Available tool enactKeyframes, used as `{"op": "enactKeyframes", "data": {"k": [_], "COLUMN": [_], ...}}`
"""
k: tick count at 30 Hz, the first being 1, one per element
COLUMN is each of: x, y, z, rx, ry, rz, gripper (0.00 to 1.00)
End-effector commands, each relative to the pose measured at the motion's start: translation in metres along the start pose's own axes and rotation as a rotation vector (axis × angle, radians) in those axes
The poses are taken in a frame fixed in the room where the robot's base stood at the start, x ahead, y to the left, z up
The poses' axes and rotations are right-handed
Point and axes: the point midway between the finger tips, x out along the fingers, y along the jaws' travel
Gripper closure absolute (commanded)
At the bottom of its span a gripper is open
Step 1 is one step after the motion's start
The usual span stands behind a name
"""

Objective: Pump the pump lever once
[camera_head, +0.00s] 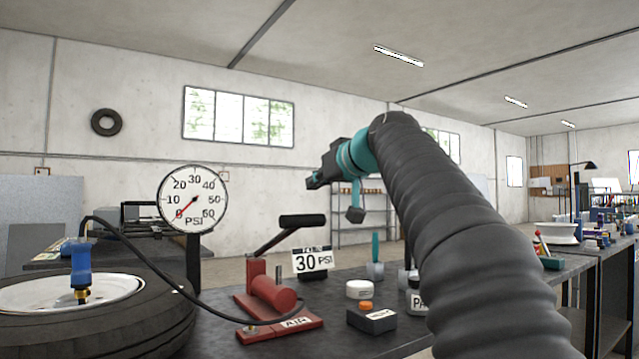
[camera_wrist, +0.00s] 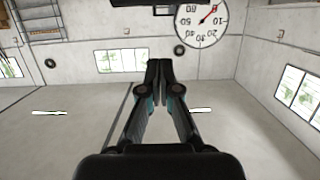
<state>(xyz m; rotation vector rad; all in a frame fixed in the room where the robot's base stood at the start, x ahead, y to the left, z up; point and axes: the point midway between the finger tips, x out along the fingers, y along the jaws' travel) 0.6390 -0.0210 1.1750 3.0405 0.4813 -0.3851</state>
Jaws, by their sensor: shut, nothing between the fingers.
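The pump is red, with a base plate (camera_head: 280,326) marked AIR and a red cylinder (camera_head: 273,294) on the dark table. Its pump lever (camera_head: 275,239) slopes up to the right and ends in a black handle (camera_head: 302,221). My gripper (camera_head: 312,183) is shut and empty, in the air above and a little right of the handle, not touching it. In the wrist view my closed fingers (camera_wrist: 160,66) point toward the wall, with a dark bar (camera_wrist: 158,3), perhaps the handle, at the top edge. The gauge (camera_head: 193,198) needle points near 0.
A tyre (camera_head: 150,328) with a blue hose fitting (camera_head: 81,262) lies at the left, joined by a black hose. A 30 PSI card (camera_head: 312,261) stands behind the pump. A black box (camera_head: 371,319), a white tin (camera_head: 360,289) and a labelled jar (camera_head: 415,300) stand to the right.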

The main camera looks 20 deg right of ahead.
Motion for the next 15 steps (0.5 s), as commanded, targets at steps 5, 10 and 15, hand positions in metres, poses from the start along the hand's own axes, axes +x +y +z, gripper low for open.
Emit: {"op": "enactKeyframes", "data": {"k": [5, 10, 15], "x": [0.033, 0.059, 0.064], "y": [0.0, 0.0, 0.0], "z": [-0.001, -0.001, 0.013], "rx": [-0.001, 0.0, 0.0], "ry": [-0.002, -0.002, 0.001], "rz": [-0.002, -0.002, 0.001], "gripper": [1.0, 1.0, 1.0]}}
